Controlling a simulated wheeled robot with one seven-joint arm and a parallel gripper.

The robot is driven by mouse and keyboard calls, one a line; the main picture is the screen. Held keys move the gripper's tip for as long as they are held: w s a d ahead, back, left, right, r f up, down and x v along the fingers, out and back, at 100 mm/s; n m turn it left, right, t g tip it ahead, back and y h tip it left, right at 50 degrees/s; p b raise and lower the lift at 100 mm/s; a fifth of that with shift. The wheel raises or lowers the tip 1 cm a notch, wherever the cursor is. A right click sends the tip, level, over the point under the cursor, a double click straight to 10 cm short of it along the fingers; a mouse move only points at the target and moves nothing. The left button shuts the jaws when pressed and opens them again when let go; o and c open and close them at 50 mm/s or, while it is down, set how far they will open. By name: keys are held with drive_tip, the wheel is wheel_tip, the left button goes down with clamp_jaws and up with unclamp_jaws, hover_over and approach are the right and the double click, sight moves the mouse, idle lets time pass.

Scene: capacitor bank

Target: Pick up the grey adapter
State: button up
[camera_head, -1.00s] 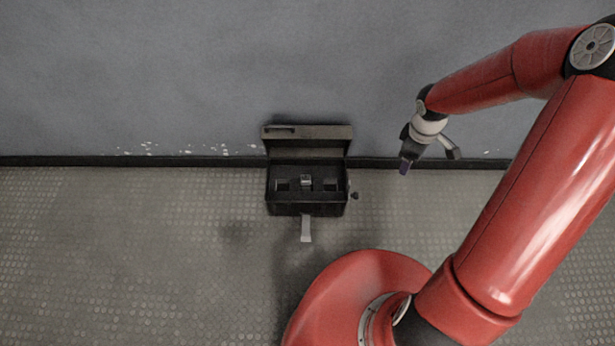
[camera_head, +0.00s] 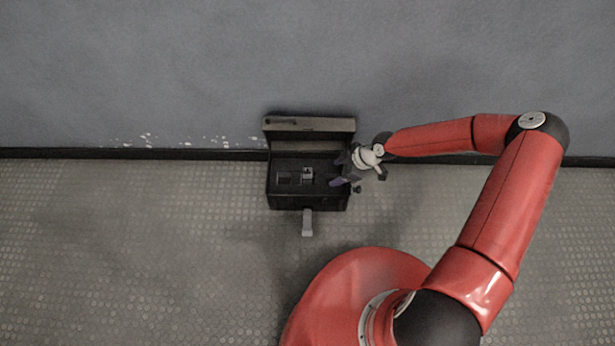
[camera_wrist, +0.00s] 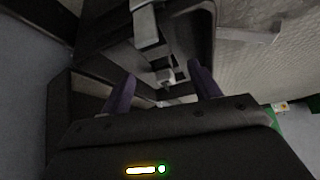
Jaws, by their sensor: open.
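The grey adapter (camera_head: 307,173) is a small light grey block inside the open black case (camera_head: 291,197), near its middle. In the wrist view a small grey piece (camera_wrist: 166,75) shows between and beyond my fingers; it looks like the adapter. My gripper (camera_head: 338,182) is at the right side of the case, over its right end. In the wrist view my gripper (camera_wrist: 162,85) has its two purple fingers spread apart with nothing held between them.
The raised lid (camera_head: 335,125) stands at the back of the case, close to the grey wall (camera_head: 200,70). A light grey tab (camera_head: 307,224) sticks out at the case's front. A small dark knob (camera_head: 357,189) is at its right side. The floor to the left is clear.

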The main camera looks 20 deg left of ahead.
sight(307, 172)
drive_tip(key=a, duration=0.7)
drive_tip(key=shift+s+a+f, duration=0.1)
drive_tip(key=shift+s+a, duration=0.05)
drive_tip(key=b+x, duration=0.1)
drive_tip(key=x, duration=0.4)
drive_tip(key=shift+c, duration=0.4)
drive_tip(key=c, duration=1.1)
drive_tip(key=shift+r, duration=0.25)
